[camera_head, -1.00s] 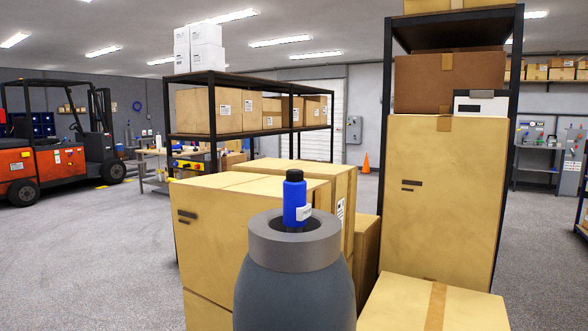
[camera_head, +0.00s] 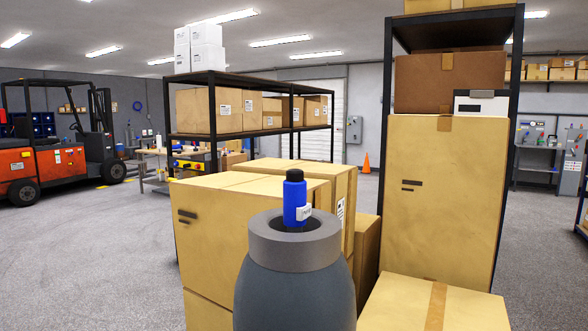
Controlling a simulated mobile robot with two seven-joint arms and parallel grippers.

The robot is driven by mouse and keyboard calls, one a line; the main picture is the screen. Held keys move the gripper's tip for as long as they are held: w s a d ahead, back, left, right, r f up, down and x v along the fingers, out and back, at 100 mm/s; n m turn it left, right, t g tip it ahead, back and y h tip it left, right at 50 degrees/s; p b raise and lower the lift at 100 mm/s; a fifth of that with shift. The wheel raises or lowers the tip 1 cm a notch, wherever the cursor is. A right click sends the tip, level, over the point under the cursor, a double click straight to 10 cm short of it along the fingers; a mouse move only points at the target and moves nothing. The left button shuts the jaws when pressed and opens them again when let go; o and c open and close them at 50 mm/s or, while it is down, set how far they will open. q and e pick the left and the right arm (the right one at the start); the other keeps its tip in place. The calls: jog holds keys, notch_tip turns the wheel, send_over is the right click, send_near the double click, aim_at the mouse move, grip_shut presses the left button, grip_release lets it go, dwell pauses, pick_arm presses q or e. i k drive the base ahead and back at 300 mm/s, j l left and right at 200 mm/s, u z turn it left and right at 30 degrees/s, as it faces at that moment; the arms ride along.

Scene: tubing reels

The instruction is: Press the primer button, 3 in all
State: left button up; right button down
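Neither of my grippers can be made out in this view. In the lower centre, close to me, is a dark grey rounded body with a lighter grey collar (camera_head: 293,254); I cannot tell whether it is part of me. A blue bottle (camera_head: 295,203) with a black cap and a small white label shows upright at the collar's dark opening. I cannot tell whether it stands in it or behind it. I can make out no button that is clearly the primer button. A yellow control box (camera_head: 190,166) with small coloured spots sits on a far bench at left.
Large cardboard boxes (camera_head: 225,235) stand close behind the grey body. A tall black rack with boxes (camera_head: 446,185) is at right, a long black shelf (camera_head: 250,132) behind. An orange forklift (camera_head: 45,160) is at far left. The floor at left is clear.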

aim_at(292, 175)
jog(key=i+j+z, duration=0.15)
jog(key=j+z, duration=0.35)
jog(key=j, duration=0.2)
jog(key=j+z, duration=0.5)
jog(key=j, duration=0.25)
